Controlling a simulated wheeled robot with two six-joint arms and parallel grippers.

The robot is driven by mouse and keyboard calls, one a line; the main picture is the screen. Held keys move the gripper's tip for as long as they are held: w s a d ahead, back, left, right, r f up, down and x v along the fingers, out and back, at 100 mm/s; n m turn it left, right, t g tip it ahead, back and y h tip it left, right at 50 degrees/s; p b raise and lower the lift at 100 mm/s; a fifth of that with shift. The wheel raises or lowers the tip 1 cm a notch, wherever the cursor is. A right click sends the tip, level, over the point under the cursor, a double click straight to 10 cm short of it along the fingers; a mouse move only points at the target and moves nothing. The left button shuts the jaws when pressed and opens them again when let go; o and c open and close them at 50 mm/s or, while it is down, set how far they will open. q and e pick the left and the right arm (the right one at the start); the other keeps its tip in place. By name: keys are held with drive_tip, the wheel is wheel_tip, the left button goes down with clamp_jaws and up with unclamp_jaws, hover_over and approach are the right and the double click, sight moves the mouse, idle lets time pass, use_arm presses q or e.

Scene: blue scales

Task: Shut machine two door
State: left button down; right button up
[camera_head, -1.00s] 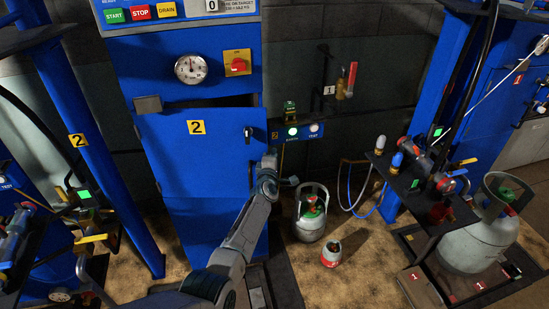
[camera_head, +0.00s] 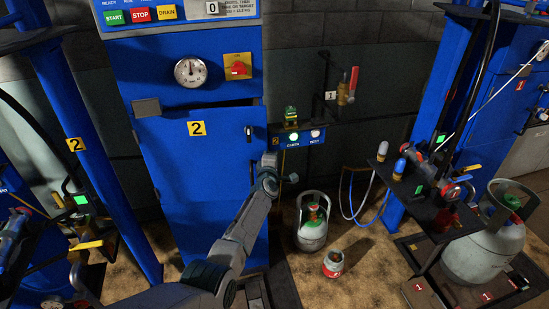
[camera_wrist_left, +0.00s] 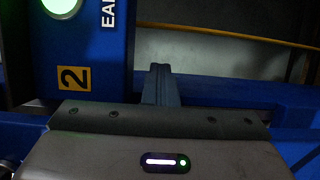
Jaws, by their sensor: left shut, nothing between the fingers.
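Machine two (camera_head: 225,80) is a tall blue cabinet left of centre in the head view. Its blue door (camera_head: 195,165) bears a yellow "2" label (camera_head: 196,128) and a dark handle (camera_head: 249,133) near its right edge. A dark band runs along the door's top edge; I cannot tell whether the door is fully flush. My left gripper (camera_head: 290,178) is just right of the door's right edge, below the small earth/test box (camera_head: 299,137). Its fingers (camera_wrist_left: 161,75) are together and empty in the left wrist view, beside the box's "2" label (camera_wrist_left: 73,78). My right gripper is out of view.
A grey gas cylinder (camera_head: 313,222) and a small red-and-grey one (camera_head: 333,264) stand on the floor right of my arm. A dark shelf (camera_head: 430,205) with hoses and valves is further right. A blue post (camera_head: 110,150) stands left of the machine.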

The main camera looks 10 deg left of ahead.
use_arm(q)
drive_tip(key=shift+w+a, duration=0.25)
drive_tip(key=shift+a, duration=0.3)
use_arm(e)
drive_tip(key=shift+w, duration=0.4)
use_arm(q)
drive_tip(key=shift+s+d+f, duration=0.1)
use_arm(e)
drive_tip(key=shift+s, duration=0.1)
